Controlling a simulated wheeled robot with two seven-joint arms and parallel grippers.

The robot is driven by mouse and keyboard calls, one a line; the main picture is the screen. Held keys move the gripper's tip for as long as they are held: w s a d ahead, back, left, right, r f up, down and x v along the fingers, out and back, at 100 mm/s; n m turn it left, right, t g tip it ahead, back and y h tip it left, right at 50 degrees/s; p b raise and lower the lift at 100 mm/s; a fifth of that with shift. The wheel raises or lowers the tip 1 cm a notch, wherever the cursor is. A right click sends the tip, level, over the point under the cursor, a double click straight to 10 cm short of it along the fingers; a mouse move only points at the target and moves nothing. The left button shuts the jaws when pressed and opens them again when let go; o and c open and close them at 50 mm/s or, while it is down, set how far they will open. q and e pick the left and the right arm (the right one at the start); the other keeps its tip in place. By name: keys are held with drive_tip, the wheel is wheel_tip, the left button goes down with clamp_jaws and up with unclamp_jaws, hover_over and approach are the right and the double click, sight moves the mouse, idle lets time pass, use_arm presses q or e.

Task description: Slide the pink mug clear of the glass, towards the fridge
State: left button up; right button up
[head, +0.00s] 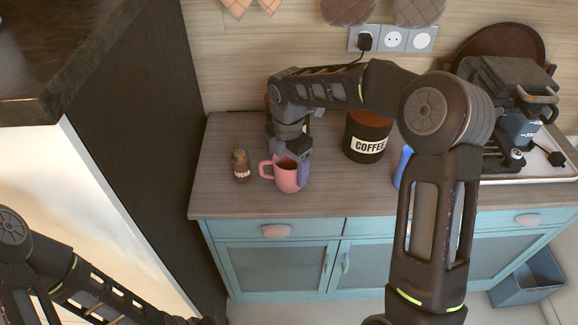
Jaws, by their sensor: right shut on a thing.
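The pink mug (286,180) stands upright near the front of the wooden counter, its handle to the left and dark inside. My right gripper (291,154) comes down from above and is shut on the mug's rim. A bluish-purple upright piece (304,174) shows against the mug's right side; I cannot tell whether it is the glass or part of my gripper. A blue object (402,166) farther right is mostly hidden behind my right arm. The fridge (125,130) appears to be the tall dark-sided block at left. My left arm is low left, its gripper out of view.
A small cocoa jar (241,166) stands left of the mug, near its handle. A coffee canister (367,135) is behind to the right. A dark appliance (505,100) stands on a tray at far right. Bare counter lies left of the cocoa jar.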

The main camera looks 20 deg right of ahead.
drive_tip(key=o, duration=1.8)
wheel_tip(320, 180, up, 8)
drive_tip(key=shift+f+b, duration=0.1)
drive_tip(key=shift+b, duration=0.5)
